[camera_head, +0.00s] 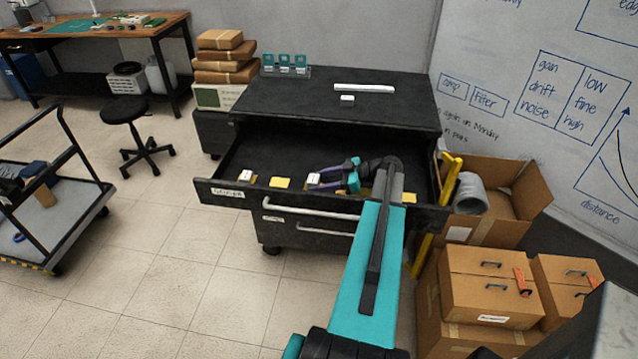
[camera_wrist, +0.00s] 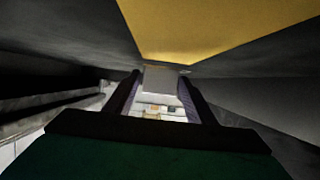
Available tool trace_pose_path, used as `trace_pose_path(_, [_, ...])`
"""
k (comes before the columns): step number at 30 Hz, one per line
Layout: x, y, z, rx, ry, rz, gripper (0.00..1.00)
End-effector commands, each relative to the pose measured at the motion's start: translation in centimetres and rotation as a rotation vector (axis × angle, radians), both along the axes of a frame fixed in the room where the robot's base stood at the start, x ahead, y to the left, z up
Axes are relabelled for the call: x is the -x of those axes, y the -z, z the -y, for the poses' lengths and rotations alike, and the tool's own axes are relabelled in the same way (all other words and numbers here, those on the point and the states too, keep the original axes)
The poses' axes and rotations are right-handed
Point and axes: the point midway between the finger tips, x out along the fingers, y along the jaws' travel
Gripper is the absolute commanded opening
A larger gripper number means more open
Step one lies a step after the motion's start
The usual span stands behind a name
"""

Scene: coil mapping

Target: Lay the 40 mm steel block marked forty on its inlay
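A pale grey block (camera_head: 313,179) sits between the fingertips of my gripper (camera_head: 321,181), low inside the open drawer (camera_head: 215,195). In the wrist view the block (camera_wrist: 161,80) fills the space between the two dark fingers (camera_wrist: 160,92), which appear to press on its sides. I cannot read its marking or tell whether its underside touches anything. Yellow inlays line the drawer: a bare one (camera_head: 280,183) lies left of my gripper, and another (camera_head: 409,198) shows right of my arm. A second pale block (camera_head: 246,175) sits on a yellow inlay at the far left.
The black cabinet top (camera_head: 300,95) carries a long white bar (camera_head: 364,87), a small white block (camera_head: 347,100) and teal items in a rack (camera_head: 285,66). The cabinet overhangs the drawer's rear. Cardboard boxes (camera_head: 490,285) and a yellow frame (camera_head: 450,180) stand at right.

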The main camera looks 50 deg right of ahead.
Motion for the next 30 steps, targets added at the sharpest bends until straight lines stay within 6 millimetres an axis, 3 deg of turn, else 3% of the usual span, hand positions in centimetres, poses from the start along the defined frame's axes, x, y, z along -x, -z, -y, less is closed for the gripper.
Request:
trace_pose_path(17, [0.0,-0.4,0.0,0.000,0.000,0.000,0.57])
trace_pose_path(30, [4.6,-2.2,3.0,0.002,0.002,0.001,0.57])
